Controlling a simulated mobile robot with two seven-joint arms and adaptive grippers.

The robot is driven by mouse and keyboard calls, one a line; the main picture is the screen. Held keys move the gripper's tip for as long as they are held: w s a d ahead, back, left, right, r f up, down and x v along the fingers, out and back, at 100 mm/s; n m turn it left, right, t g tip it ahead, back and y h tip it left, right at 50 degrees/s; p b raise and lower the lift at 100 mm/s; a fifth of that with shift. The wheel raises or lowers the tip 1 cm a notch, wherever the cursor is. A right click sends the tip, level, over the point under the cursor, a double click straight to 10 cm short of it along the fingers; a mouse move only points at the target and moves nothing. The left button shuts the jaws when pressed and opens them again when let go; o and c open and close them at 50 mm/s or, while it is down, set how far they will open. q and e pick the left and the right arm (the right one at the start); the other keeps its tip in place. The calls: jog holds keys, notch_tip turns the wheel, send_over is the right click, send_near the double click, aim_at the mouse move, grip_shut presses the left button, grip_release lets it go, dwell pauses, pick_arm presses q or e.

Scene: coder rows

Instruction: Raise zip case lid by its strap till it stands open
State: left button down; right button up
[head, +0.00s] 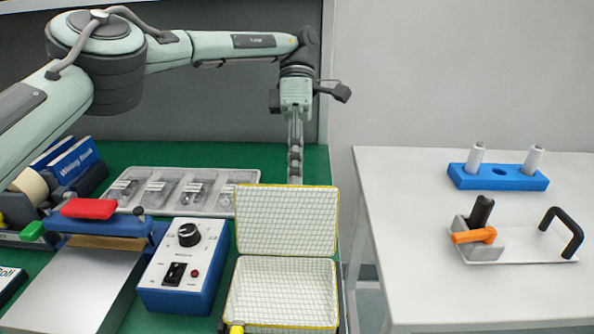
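The zip case (281,292) lies on the green bench top with its yellow-edged, grid-lined base facing up and looking empty. Its lid (287,221) stands raised at the back of the base, with its lined inner face toward me. No strap shows. My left gripper (295,172) points down just behind the lid's top edge. Its fingers look narrow from this side, and their tips are close to or behind the lid, so I cannot tell whether they are open or touch it. My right gripper is not in view.
A blue control box (184,267) stands close left of the case. A clear parts tray (178,190) lies behind it, and a sealer with a red handle (89,208) is at left. A white table (400,230) at right holds a blue peg block (498,184) and a clamp fixture (520,243).

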pick_arm(q)
jog(key=shift+s+f, duration=0.15)
jog(key=shift+f, duration=0.45)
jog(key=shift+s+f, duration=0.15)
jog(key=shift+f, duration=0.4)
jog(key=c, duration=1.6)
grip_release()
jog(key=shift+w+f, duration=0.1)
jog(key=shift+w+r, duration=0.1)
jog(key=shift+r, duration=0.15)
jog(key=shift+r, duration=0.1)
